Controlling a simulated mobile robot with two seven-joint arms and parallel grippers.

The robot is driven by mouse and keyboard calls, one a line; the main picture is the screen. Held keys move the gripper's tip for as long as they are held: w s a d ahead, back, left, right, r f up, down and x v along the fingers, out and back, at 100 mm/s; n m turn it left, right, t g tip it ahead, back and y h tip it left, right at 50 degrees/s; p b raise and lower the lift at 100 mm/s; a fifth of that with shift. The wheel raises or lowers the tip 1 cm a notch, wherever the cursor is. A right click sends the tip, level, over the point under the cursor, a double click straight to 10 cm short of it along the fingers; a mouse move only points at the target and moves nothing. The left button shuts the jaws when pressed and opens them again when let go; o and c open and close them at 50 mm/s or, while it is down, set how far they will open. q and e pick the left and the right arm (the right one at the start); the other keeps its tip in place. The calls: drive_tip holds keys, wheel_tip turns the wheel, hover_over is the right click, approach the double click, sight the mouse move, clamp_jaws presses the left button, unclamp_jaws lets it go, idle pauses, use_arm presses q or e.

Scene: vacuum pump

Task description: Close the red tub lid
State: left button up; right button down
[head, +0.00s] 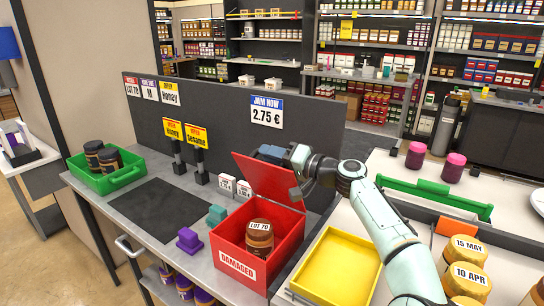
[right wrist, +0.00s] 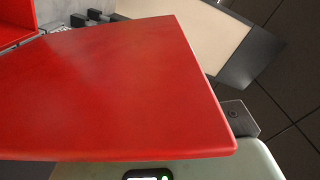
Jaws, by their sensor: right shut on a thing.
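The red tub (head: 281,268), labelled "DAMAGED", stands on the grey counter. A brown jar (head: 259,238) with a "LOT 70" label is inside it. The red tub lid (head: 268,180) is raised and tilted up at the tub's back, so the tub is open. My right gripper (head: 272,154) is shut on the lid's upper edge, near its right corner; its fingertips are partly hidden. The lid also fills much of the right wrist view (right wrist: 110,95), with a dark finger part (right wrist: 239,118) beside its edge. My left gripper is not in view.
A yellow tray (head: 338,265) sits right of the tub. Purple (head: 189,240) and teal (head: 216,214) blocks stand left of it. A green crate (head: 107,180) with dark jars is at the far left. A dark panel (head: 220,115) with price signs stands behind. The dark mat (head: 157,209) is clear.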

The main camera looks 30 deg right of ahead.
drive_tip(key=c, duration=1.1)
unclamp_jaws()
drive_tip(key=shift+d, duration=0.1)
drive_tip(key=shift+s+d+f, duration=0.1)
drive_tip(key=shift+s+d, duration=0.05)
drive_tip(key=shift+s, duration=0.05)
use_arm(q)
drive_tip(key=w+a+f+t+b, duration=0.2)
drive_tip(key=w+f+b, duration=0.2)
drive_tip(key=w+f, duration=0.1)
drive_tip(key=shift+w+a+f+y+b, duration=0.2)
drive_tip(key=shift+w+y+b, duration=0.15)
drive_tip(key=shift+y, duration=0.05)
use_arm(e)
drive_tip(key=v, duration=1.2)
drive_tip(key=shift+s+d, duration=0.15)
drive_tip(key=shift+s, duration=0.2)
